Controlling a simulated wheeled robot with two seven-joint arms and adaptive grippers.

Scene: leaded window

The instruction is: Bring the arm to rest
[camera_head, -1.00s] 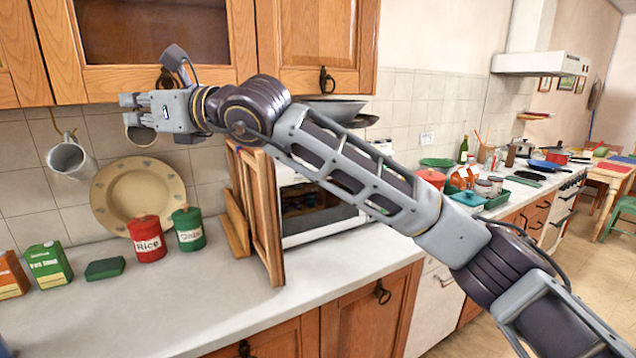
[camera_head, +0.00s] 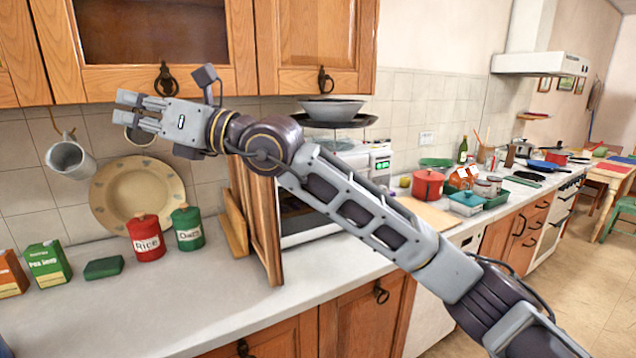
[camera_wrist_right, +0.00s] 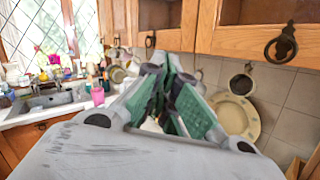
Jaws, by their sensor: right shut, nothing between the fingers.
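My right gripper (camera_head: 124,107) is at the upper left of the head view, in front of the tiled wall and just below the wall cabinets. It points left, is shut and holds nothing. In the wrist view its green-padded fingers (camera_wrist_right: 172,82) are close together. My right arm reaches across from the lower right, passing in front of the microwave. My left gripper is not in view.
Wooden wall cabinets (camera_head: 318,45) hang close above my right gripper. A hanging mug (camera_head: 70,160), a plate (camera_head: 122,205), a rice tin (camera_head: 146,240) and an oats tin (camera_head: 187,230) are nearby. Wooden boards (camera_head: 263,225) stand beside the microwave (camera_head: 310,222). The front counter (camera_head: 180,305) is clear.

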